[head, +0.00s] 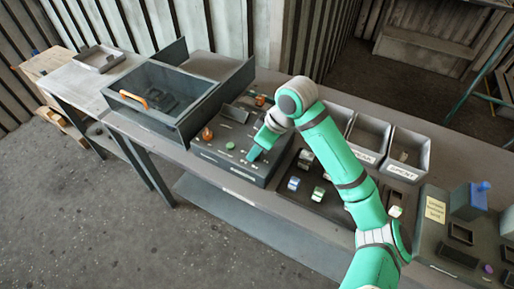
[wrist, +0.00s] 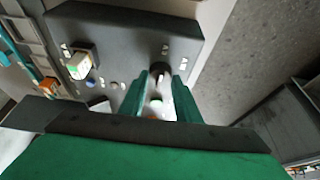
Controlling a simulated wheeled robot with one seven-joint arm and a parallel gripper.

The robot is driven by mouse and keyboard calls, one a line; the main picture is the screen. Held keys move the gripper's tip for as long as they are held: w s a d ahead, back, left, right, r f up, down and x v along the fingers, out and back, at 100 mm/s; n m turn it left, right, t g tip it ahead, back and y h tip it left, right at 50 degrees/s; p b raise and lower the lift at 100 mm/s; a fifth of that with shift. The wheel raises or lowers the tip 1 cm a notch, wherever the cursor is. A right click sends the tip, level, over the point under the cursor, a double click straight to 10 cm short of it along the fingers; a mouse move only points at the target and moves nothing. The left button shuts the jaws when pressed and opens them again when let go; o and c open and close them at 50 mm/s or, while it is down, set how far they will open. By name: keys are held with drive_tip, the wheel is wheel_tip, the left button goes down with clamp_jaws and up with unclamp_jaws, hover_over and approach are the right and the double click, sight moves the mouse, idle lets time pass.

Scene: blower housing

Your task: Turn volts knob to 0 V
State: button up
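The dark control panel (head: 205,152) lies on the bench in the head view, and its sloping plate fills the upper left of the wrist view (wrist: 125,18). My gripper (head: 253,157) reaches down over the panel's right part. In the wrist view its green fingers (wrist: 162,80) stand apart on either side of a small dark knob (wrist: 158,69) with a pale part near it. I cannot tell whether the fingers touch it. The volts label and the knob's setting are too small to read.
An orange knob (head: 207,134) and a green button (head: 230,145) sit on the panel's left. Grey bins (head: 408,152) stand to the right. A white-topped part (wrist: 80,64) shows in the wrist view.

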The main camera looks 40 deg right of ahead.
drive_tip(key=shift+o, duration=1.4)
drive_tip(key=v, duration=1)
drive_tip(key=shift+s+r, duration=0.2)
drive_tip(key=shift+r, duration=0.15)
